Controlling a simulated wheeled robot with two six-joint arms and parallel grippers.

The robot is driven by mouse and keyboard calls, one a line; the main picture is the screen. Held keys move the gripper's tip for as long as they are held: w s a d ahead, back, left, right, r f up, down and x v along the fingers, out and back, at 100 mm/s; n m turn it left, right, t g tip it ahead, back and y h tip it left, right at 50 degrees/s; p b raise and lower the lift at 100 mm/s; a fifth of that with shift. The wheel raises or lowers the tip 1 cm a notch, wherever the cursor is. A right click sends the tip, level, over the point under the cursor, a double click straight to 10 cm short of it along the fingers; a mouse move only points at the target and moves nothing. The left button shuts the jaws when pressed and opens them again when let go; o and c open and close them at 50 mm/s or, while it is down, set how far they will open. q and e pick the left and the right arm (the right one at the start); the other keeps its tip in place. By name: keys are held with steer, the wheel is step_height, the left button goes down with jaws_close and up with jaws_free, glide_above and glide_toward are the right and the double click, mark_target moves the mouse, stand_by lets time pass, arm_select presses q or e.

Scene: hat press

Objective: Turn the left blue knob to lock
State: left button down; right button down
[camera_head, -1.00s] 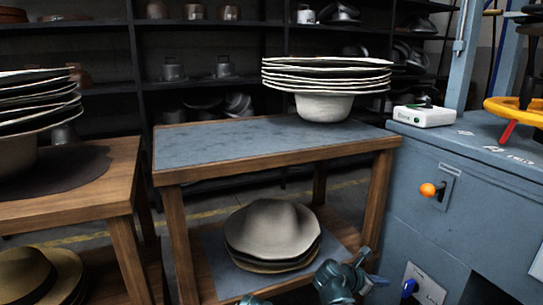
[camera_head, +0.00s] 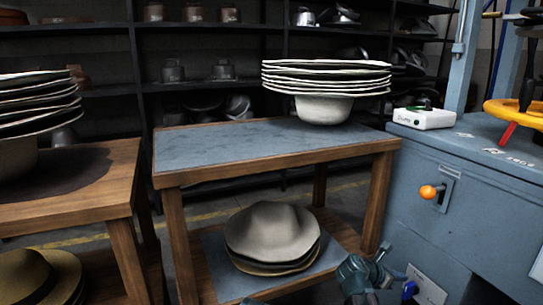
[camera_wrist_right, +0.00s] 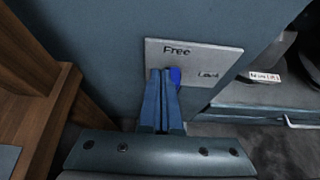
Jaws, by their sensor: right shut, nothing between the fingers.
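The blue knob (camera_head: 410,289) is on a light plate (camera_head: 428,291) low on the front of the blue-grey cabinet. In the right wrist view the knob (camera_wrist_right: 175,76) shows just right of my fingertips and partly behind them. The plate there reads "Free" above the knob and has a second, blurred word to its right. My right gripper (camera_head: 391,277) is shut and empty, with its fingertips (camera_wrist_right: 161,73) close by the knob's left side. I cannot tell whether they touch it. My left gripper is not clearly in view.
An orange knob (camera_head: 428,192) sticks out higher on the cabinet (camera_head: 480,212). A wooden table (camera_head: 270,145) left of it carries stacked hats (camera_head: 325,80), with more hats (camera_head: 272,232) on its lower shelf. A white box (camera_head: 424,118) stands on the cabinet.

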mark_target(410, 287)
steer(key=shift+s+f, duration=0.1)
steer(key=shift+f, duration=0.2)
stand_by(0.6)
steer(key=shift+s+d+r, duration=0.1)
steer(key=shift+s+d, duration=0.1)
steer(key=shift+s, duration=0.2)
steer(key=shift+s+d+r, duration=0.1)
steer(key=shift+s+d, duration=0.05)
steer(key=shift+s, duration=0.25)
steer(key=shift+s, duration=0.1)
steer(key=shift+s+d+f, duration=0.1)
steer(key=shift+s+d, duration=0.1)
steer(key=shift+s, duration=0.25)
steer(key=shift+s+d+f, duration=0.1)
steer(key=shift+s+d, duration=0.1)
steer(key=shift+s, duration=0.2)
stand_by(0.4)
steer(key=shift+r, duration=0.1)
